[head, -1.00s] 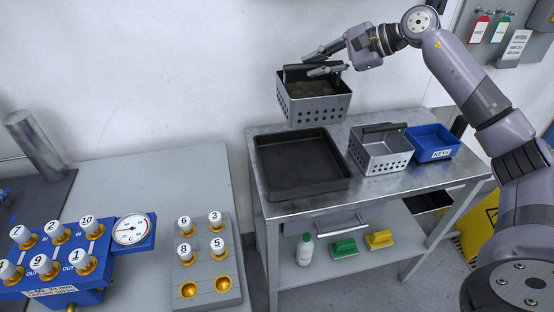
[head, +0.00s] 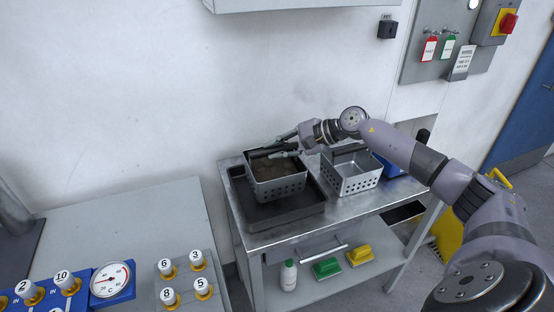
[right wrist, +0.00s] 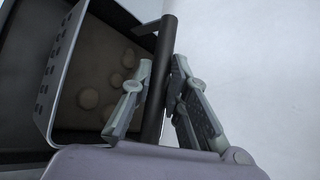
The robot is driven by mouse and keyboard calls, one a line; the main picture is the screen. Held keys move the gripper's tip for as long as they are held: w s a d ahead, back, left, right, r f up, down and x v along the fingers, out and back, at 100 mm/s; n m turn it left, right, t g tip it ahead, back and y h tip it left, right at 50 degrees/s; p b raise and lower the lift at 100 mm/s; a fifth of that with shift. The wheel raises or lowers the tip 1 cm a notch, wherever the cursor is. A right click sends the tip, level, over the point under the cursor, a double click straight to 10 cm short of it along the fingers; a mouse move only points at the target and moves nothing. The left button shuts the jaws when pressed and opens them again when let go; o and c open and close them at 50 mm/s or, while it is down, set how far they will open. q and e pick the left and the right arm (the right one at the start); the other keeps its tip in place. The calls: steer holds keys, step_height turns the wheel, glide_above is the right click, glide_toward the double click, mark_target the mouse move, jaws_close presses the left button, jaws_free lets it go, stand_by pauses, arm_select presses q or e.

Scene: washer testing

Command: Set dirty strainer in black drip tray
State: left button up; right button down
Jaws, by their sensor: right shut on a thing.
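The dirty strainer (head: 279,189) is a grey perforated basket with a black handle and brown muck inside. In the head view it is at the black drip tray (head: 290,215), over its back middle part. Whether its base touches the tray floor I cannot tell. My right gripper (head: 279,148) is shut on the strainer's handle. In the right wrist view the fingers (right wrist: 155,105) stand on both sides of the black handle bar (right wrist: 160,80), and brown residue with round lumps shows inside the strainer (right wrist: 48,75). My left gripper is not in view.
A clean, empty strainer (head: 352,178) stands on the steel table (head: 270,237) right of the tray, with a blue bin (head: 391,168) partly hidden behind my right arm. A bottle (head: 289,275) and green and yellow brushes (head: 327,268) sit on the shelf below. Numbered valves are at left.

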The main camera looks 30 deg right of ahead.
step_height(320, 180, down, 3)
steer(key=shift+a+f+p, duration=0.1)
steer(key=shift+f+p, duration=0.05)
steer(key=shift+p, duration=0.25)
steer(key=shift+f, duration=0.3)
steer(key=c, duration=1.5)
jaws_free()
steer(key=shift+f, duration=0.15)
steer(key=shift+c, duration=0.2)
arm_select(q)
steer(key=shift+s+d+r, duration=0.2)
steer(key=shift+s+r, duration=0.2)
arm_select(e)
steer(key=shift+s, duration=0.1)
